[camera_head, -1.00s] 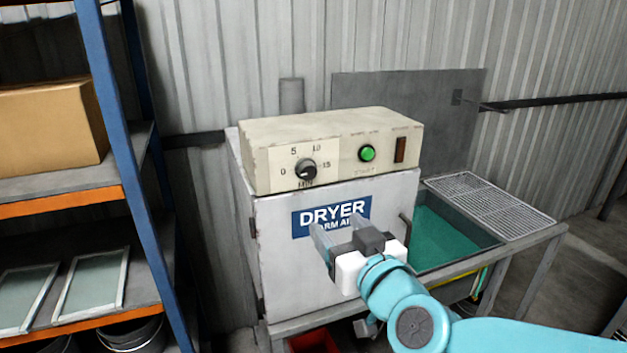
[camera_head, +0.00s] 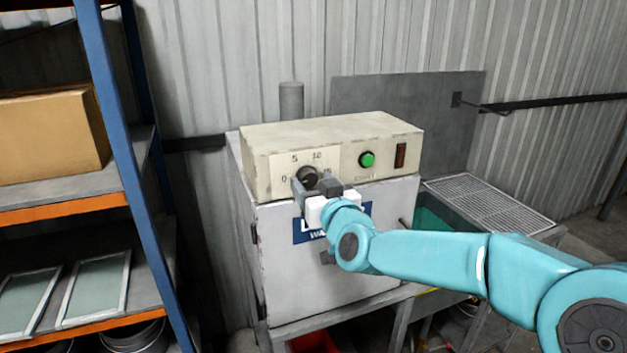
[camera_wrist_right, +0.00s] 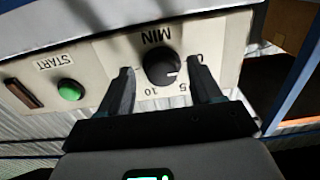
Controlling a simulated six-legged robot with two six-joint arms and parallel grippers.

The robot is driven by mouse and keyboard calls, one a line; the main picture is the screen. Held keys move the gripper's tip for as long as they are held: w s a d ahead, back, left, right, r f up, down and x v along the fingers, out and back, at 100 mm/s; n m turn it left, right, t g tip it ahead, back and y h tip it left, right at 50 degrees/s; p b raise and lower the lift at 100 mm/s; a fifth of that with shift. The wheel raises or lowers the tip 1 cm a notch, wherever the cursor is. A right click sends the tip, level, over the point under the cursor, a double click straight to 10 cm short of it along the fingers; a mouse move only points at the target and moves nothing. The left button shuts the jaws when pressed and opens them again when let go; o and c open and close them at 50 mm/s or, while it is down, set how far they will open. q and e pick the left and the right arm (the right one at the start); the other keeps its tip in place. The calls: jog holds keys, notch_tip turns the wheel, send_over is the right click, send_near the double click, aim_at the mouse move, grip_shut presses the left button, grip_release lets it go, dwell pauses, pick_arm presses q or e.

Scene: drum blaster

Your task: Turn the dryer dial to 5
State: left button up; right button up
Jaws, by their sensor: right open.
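The dryer dial (camera_head: 307,176) is a black round knob on the cream control box, with 0, 5 and 10 showing around it. In the right wrist view the dial (camera_wrist_right: 161,67) appears upside down. Its white mark points to the right and slightly down, seemingly between 0 and 5. My right gripper (camera_head: 312,190) is open in front of the dial. In the wrist view its two fingers (camera_wrist_right: 160,78) stand on either side of the knob, with gaps visible. My left gripper is not in view.
The control box (camera_head: 340,135) sits on the white dryer cabinet (camera_head: 290,270). A green start button (camera_head: 367,159) and a dark switch (camera_head: 400,155) are right of the dial. A shelf rack (camera_head: 110,110) stands left; a wire grid (camera_head: 490,205) lies right.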

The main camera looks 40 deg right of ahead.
jog(key=shift+w, duration=0.15)
jog(key=shift+a+r, duration=0.1)
jog(key=shift+a, duration=0.05)
jog(key=shift+c, duration=0.5)
jog(key=c, duration=0.9)
jog(key=shift+c, duration=0.2)
